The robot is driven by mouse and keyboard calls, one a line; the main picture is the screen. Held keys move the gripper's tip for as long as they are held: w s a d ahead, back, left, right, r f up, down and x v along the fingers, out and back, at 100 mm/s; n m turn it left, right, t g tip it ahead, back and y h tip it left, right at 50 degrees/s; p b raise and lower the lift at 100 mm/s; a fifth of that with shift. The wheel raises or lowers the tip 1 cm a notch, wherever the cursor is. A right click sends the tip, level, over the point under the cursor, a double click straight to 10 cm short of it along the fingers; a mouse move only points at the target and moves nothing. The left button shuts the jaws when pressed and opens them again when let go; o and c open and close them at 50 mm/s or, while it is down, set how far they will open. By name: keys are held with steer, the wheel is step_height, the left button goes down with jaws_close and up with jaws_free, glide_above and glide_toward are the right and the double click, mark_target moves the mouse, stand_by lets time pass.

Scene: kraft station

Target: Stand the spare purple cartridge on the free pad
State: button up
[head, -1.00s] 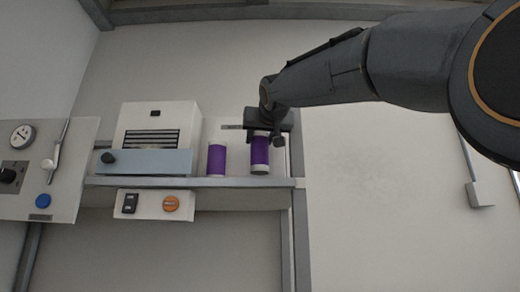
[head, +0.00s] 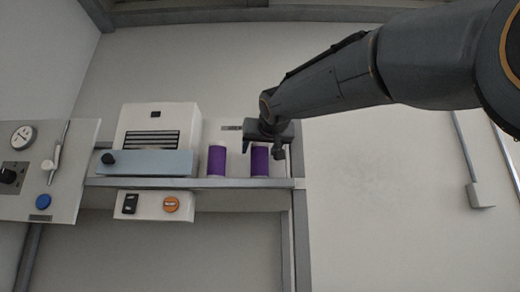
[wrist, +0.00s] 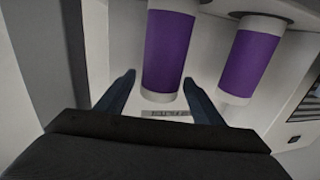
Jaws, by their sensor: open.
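Two purple cartridges with pale ends stand upright side by side on the shelf. The right cartridge (head: 260,161) is just below my gripper (head: 262,150), and the left cartridge (head: 217,161) stands beside it, apart. In the wrist view the nearer cartridge (wrist: 169,52) is in line with the gap of my open gripper (wrist: 160,85), with clear space on both sides of it. The other cartridge (wrist: 247,62) stands to the right, outside the fingers, on a dark round pad (wrist: 262,17). The pad under the nearer cartridge is mostly out of frame.
A white machine (head: 157,128) with a blue-grey front bar (head: 147,163) stands left of the cartridges. The shelf edge (head: 240,184) runs below them. A control panel (head: 70,165) is at the far left. A small label plate (wrist: 166,113) shows between the fingers.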

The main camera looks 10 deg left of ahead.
steer(key=shift+r, duration=0.1)
steer(key=shift+s+d+r, duration=0.1)
steer(key=shift+s, duration=0.05)
steer(key=b+v, duration=0.5)
steer(key=v, duration=0.6)
steer(key=shift+s, duration=0.3)
steer(key=shift+d, duration=0.15)
